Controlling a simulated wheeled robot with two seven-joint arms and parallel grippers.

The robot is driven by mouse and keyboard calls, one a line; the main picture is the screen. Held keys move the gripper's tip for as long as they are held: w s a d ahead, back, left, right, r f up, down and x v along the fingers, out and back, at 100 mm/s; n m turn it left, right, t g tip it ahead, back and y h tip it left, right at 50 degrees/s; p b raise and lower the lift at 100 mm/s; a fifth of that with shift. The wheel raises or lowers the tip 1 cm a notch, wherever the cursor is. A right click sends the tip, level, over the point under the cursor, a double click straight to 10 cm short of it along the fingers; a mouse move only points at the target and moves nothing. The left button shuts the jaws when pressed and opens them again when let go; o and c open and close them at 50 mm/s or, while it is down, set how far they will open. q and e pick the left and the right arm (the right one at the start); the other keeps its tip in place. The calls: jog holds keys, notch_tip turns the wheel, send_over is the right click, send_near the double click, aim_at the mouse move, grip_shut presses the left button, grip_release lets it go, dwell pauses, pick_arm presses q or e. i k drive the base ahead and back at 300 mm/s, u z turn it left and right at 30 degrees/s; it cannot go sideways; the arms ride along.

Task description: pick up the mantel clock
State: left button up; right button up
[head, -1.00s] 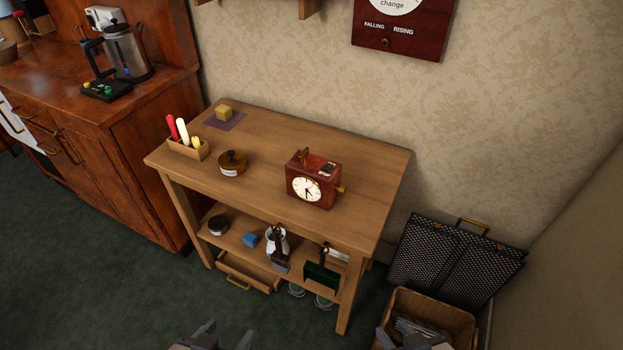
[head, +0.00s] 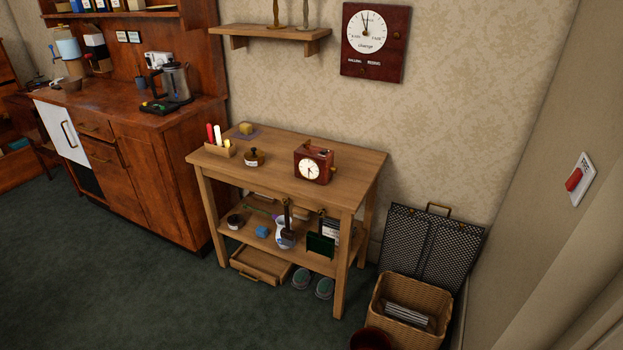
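The mantel clock (head: 313,163) is a small dark red box with a white round dial on its front and a brass handle on top. It stands upright on the right half of the wooden table (head: 351,164), clear of the other things there. A small brass part sticks out at its right side. Neither of my grippers shows in the head view now.
On the tabletop are a holder with coloured sticks (head: 219,150), a round dark-lidded pot (head: 253,158) and a yellow block (head: 246,128). A wicker basket (head: 403,310) and mesh screen (head: 432,244) stand right. Open carpet lies front left.

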aim_at(313, 166)
jog(key=u, duration=0.5)
jog(key=i, duration=0.6)
jog(key=u, duration=0.45)
jog(key=i, duration=0.9)
jog(key=z, duration=0.4)
